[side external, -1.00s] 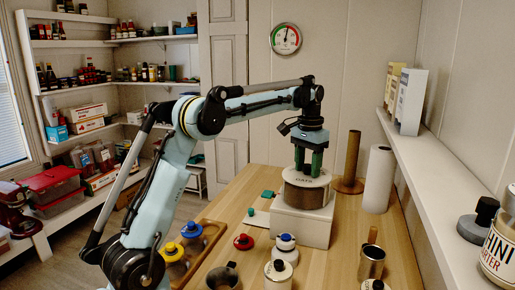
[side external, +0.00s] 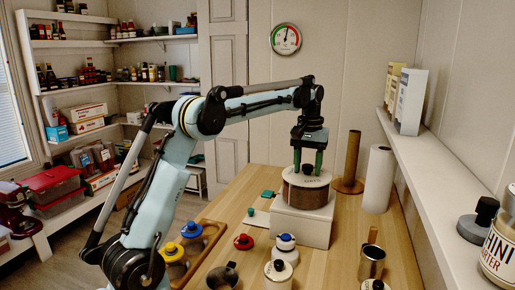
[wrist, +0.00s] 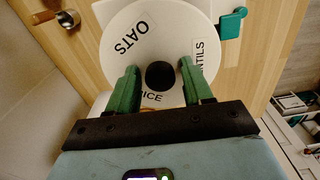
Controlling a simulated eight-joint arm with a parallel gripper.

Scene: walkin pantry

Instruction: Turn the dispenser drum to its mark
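The dispenser drum (side external: 305,193) is a brown cylinder with a white round top, standing on a white block (side external: 301,225). In the wrist view its white top (wrist: 190,25) carries labels reading OATS, RICE and one partly hidden ending in "NTILS". A black round knob (wrist: 160,75) sits at its centre. My gripper (side external: 308,170) points down over the top, its two green fingers on either side of the knob. In the wrist view the fingers (wrist: 158,70) are open, with a gap on both sides of the knob. I cannot make out a mark.
A brown post (side external: 352,158) and a white roll (side external: 377,180) stand behind the drum to the right. A metal cup (side external: 371,262) and several lidded jars stand in front. A shelf (side external: 435,180) runs along the right wall.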

